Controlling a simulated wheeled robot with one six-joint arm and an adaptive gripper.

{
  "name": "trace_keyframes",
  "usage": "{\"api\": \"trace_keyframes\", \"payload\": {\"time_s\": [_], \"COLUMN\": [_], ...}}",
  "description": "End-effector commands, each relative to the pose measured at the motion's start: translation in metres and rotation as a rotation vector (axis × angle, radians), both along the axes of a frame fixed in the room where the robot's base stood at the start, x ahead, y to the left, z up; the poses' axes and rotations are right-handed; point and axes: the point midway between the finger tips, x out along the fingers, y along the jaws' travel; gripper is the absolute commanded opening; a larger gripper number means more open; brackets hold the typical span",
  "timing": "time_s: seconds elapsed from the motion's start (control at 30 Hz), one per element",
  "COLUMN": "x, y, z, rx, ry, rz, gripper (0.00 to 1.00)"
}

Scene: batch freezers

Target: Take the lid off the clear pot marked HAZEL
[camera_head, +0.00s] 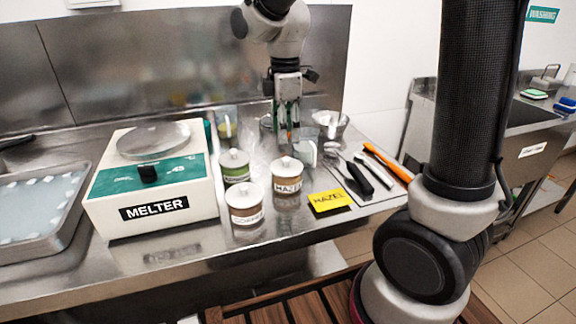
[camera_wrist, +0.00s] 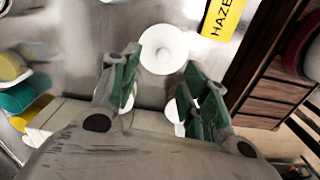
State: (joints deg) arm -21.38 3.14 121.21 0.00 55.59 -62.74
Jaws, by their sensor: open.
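The clear pot marked HAZEL (camera_head: 287,188) stands upright on the steel counter, with brown contents and a white knobbed lid (camera_head: 286,165) seated on it. My gripper (camera_head: 289,138), with green-faced fingers, is above and behind this pot, apart from its lid. In the wrist view a round white lid (camera_wrist: 163,48), apparently the HAZEL pot's, shows just beyond and between the fingertips of my gripper (camera_wrist: 159,66). The fingers are open with nothing between them. Part of another white lid is hidden behind the fingers. The pot's walls are hidden there.
A green-labelled pot (camera_head: 236,170) and another lidded pot (camera_head: 246,212) stand close on the left. A yellow HAZEL card (camera_head: 329,200) lies in front right. The melter (camera_head: 150,185) is farther left. Utensils (camera_head: 365,170) lie right. The counter's front edge is near.

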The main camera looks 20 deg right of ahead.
Motion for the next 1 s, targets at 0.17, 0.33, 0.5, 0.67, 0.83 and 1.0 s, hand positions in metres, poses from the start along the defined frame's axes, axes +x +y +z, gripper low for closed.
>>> {"api": "trace_keyframes", "payload": {"time_s": [0.17, 0.33, 0.5, 0.67, 0.83, 1.0], "x": [-0.001, -0.003, -0.006, -0.005, -0.005, -0.005], "y": [0.0, 0.0, -0.001, 0.0, 0.0, 0.0], "z": [-0.018, -0.04, -0.067, -0.078, -0.078, -0.077], "rx": [-0.002, -0.002, -0.001, -0.001, 0.0, 0.0], "ry": [0.004, 0.004, 0.005, 0.001, 0.0, 0.001], "rz": [0.015, 0.013, 0.013, 0.012, 0.012, 0.012], "gripper": [0.45, 0.45, 0.45, 0.45, 0.45, 0.18]}}
